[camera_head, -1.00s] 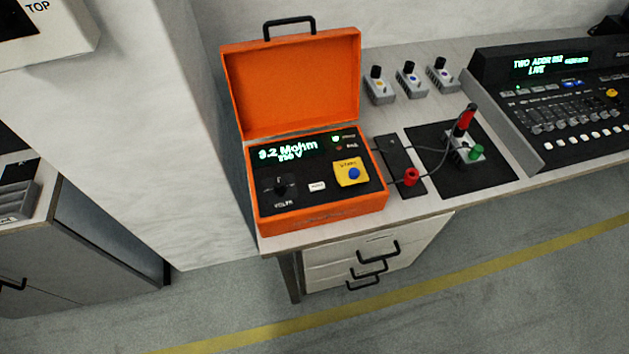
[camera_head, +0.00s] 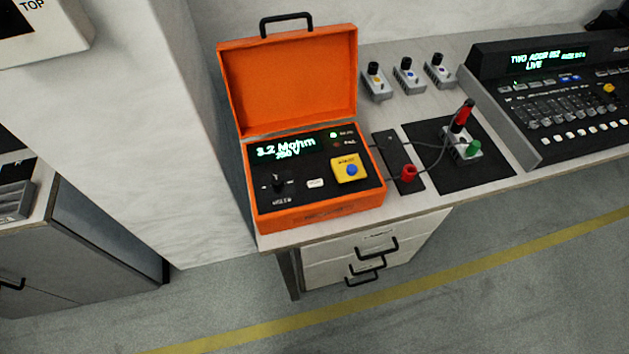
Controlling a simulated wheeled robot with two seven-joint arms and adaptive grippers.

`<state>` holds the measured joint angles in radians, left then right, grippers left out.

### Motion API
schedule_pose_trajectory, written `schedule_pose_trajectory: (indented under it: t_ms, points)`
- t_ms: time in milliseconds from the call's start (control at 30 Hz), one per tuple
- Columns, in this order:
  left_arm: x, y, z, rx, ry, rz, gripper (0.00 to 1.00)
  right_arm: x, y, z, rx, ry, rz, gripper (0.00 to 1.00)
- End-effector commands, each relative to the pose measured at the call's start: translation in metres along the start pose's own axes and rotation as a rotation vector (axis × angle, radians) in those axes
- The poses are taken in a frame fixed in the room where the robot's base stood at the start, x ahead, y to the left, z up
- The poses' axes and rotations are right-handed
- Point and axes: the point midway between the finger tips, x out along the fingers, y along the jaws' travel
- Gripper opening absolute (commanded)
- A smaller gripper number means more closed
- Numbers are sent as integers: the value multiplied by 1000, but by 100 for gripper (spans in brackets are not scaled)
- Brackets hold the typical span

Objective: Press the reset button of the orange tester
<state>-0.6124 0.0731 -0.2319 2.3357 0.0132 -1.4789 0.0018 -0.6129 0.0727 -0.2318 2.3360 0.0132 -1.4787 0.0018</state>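The orange tester (camera_head: 320,218) stands open on the bench at its left end, its lid (camera_head: 288,80) raised. Its panel has a lit green display (camera_head: 286,149) that seems to read 3.2 Mohm, with a smaller line below. A black rotary knob (camera_head: 278,183) is at the panel's lower left. A small white button (camera_head: 315,183) is at the lower middle; its label is too small to read. A blue button on a yellow plate (camera_head: 340,164) is at the right. A green lamp (camera_head: 334,135) is lit. Neither gripper is in view.
A mixing desk (camera_head: 550,110) is at right.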

Motion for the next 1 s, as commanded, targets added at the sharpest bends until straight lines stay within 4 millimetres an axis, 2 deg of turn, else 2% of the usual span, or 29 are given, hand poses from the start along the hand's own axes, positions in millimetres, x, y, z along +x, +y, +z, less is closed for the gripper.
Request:
schedule_pose_trajectory:
  t_ms: [67,533,1000]
  points:
    - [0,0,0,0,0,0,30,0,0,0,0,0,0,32]
    - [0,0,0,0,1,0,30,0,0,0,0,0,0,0]
    - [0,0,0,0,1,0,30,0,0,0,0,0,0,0]
